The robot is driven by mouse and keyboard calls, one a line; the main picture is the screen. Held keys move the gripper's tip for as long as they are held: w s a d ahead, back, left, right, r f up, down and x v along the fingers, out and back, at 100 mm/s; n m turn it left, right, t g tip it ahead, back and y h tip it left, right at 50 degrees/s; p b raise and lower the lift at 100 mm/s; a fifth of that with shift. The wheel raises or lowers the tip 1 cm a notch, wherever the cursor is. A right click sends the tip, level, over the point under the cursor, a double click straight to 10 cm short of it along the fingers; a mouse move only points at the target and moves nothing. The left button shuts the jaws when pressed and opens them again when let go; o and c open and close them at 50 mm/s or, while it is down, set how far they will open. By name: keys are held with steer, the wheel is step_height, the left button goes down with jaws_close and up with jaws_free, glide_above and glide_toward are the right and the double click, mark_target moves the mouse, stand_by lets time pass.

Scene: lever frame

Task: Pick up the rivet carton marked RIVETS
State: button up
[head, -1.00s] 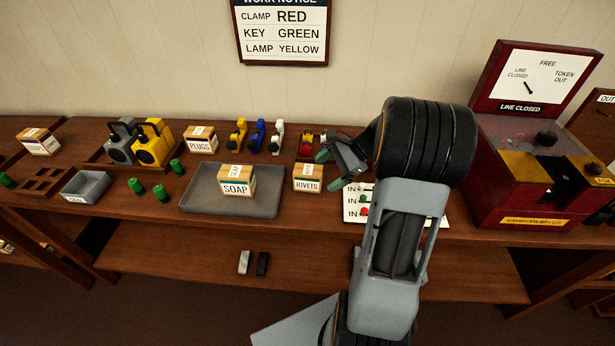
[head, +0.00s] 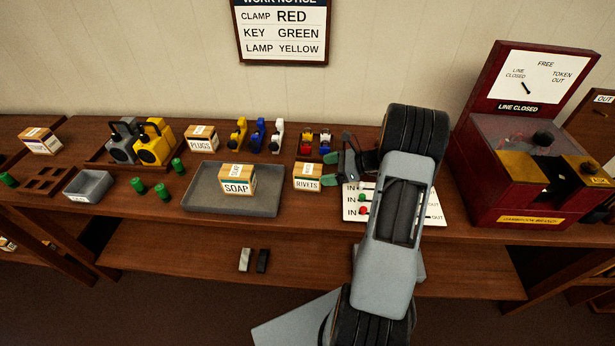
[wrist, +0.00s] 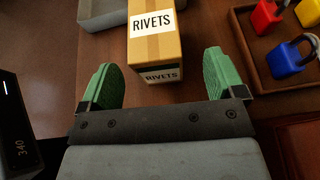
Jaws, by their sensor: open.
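The rivet carton (head: 307,177), a small tan box with white RIVETS labels, stands on the bench just right of the grey tray. In the wrist view the carton (wrist: 154,42) is upright, ahead of and partly between the green fingertips. My gripper (head: 329,171) is open beside the carton's right side in the head view. In the wrist view my gripper (wrist: 160,80) has one green pad on each side, with a gap between each pad and the carton. Nothing is held.
The grey tray (head: 200,205) with the SOAP carton (head: 237,180) is to the left. Small padlocks (wrist: 286,57) sit in a brown tray (wrist: 257,50) close by. The IN/OUT board (head: 352,208) lies under my arm. A red machine (head: 490,190) stands at right.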

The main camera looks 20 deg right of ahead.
mark_target(313, 173)
steer(key=shift+p+x, duration=0.7)
steer(key=shift+x, duration=2.05)
steer(key=shift+s+a, duration=0.1)
steer(key=shift+s, duration=0.05)
steer(key=shift+c, duration=0.3)
steer(key=c, duration=1)
steer(key=shift+c, duration=0.6)
steer(key=shift+r, duration=0.1)
